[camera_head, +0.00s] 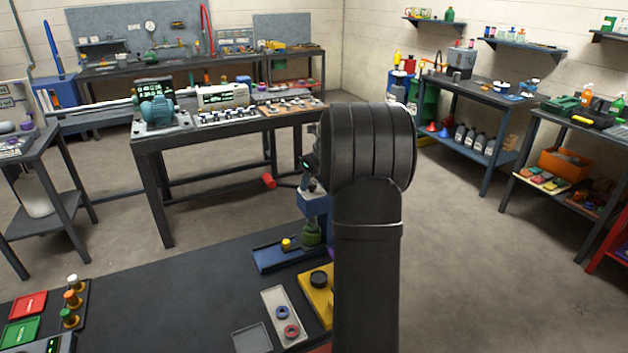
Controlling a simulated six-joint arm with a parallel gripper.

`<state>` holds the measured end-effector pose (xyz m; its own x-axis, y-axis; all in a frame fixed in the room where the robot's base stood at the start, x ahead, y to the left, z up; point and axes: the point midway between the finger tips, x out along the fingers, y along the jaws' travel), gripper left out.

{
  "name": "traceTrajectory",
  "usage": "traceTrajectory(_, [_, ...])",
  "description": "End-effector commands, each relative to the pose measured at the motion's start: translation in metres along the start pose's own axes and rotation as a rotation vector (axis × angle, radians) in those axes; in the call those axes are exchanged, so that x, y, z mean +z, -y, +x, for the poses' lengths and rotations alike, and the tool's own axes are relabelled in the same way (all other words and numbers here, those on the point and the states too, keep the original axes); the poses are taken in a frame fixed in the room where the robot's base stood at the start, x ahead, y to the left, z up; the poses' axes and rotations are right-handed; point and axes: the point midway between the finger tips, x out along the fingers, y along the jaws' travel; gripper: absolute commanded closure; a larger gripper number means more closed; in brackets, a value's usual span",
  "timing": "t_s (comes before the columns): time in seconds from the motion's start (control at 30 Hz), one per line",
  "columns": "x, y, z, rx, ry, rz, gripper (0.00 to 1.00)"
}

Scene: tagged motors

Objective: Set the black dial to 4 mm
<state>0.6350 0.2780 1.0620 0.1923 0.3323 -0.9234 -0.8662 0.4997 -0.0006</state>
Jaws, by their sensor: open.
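A round black dial (319,278) sits on a yellow block (315,300) on the dark table, at the lower middle. The right part of the block is hidden behind my arm. Scale marks and the dial's setting are too small to read. My gripper (312,186) shows only in part, at the left edge of my large dark arm. It points down above the blue and green device, higher in the picture than the dial and apart from it. Its fingers are small and partly hidden; I see nothing held in them.
A blue and green upright device (313,222) stands behind the dial, beside a blue tray (275,256) with a yellow knob. A light plate (284,315) with blue and red rings lies left of the dial. Coloured buttons (72,299) stand far left; the table between is clear.

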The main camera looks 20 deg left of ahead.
Motion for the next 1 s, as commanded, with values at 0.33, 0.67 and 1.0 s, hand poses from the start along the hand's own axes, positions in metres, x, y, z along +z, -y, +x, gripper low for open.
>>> traceTrajectory(0.33, [0.0000,0.0001,0.0002,0.000,0.000,0.000,0.74])
traceTrajectory(0.67, [0.0000,0.0004,0.0000,0.004,0.000,-0.010,0.94])
traceTrajectory(1.0, [0.0004,0.0025,0.0002,0.065,-0.001,-0.154,0.94])
